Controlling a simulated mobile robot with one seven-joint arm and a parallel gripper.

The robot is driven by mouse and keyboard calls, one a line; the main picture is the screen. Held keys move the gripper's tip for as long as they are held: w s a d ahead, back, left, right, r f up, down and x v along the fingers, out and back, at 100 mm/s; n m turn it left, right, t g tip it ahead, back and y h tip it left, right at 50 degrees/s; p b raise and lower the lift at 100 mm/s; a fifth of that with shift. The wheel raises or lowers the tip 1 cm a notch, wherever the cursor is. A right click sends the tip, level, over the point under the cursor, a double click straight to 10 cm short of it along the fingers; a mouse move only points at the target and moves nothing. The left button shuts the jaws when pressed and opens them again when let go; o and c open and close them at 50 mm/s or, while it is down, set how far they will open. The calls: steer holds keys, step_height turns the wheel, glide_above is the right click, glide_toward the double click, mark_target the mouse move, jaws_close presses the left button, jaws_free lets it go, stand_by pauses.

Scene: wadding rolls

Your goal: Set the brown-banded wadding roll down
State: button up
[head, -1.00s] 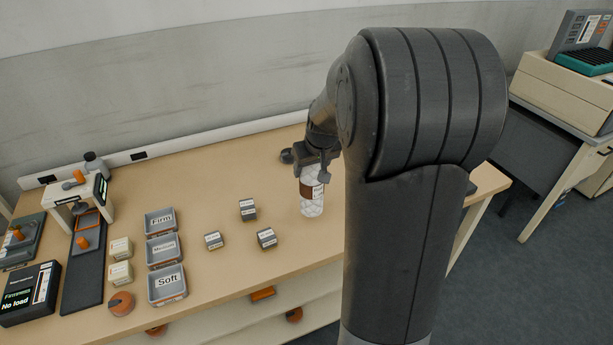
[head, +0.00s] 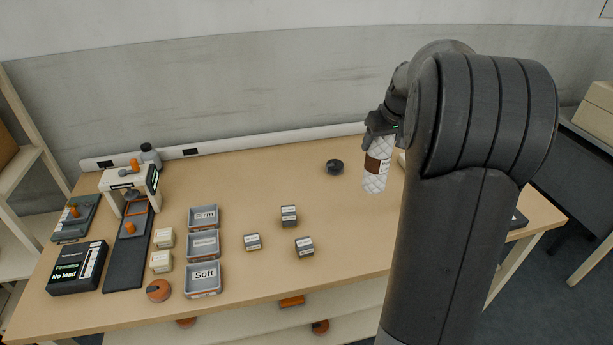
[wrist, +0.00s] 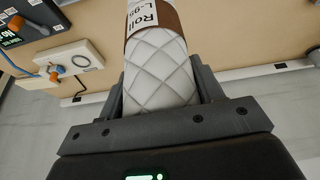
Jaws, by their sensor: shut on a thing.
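The brown-banded wadding roll (head: 376,181) is white and quilted, with a brown band and a white label. My gripper (head: 381,128) is shut on its upper end and holds it nearly upright. In the head view the roll appears over the right part of the table (head: 350,225); the gap beneath it is hard to judge. In the wrist view the roll (wrist: 158,70) sits between both jaws (wrist: 165,92), and its label reads "Roll" with part of a code. Its far end is cut off at the top of that view.
Grey trays labelled Firm (head: 203,224), a middle one, and Soft (head: 204,290) stand left of centre. Several small labelled blocks (head: 289,215) lie right of them. A dark round object (head: 335,167) is near the back. A firmness tester (head: 130,195) and its display (head: 76,268) are at left.

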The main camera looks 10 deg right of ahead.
steer(key=w+a+f+n, duration=0.1)
steer(key=w+a, duration=0.2)
steer(key=w, duration=0.6)
steer(key=w+a+f+n, duration=0.1)
steer(key=w+a, duration=0.2)
steer(key=w, duration=0.7)
steer(key=w+a+f, duration=0.6)
steer(key=a+f, duration=0.3)
steer(key=f, duration=0.1)
steer(key=shift+w+a+f+y, duration=0.35)
steer(key=shift+y, duration=0.05)
steer(key=shift+f, duration=0.1)
steer(key=o, duration=1.2)
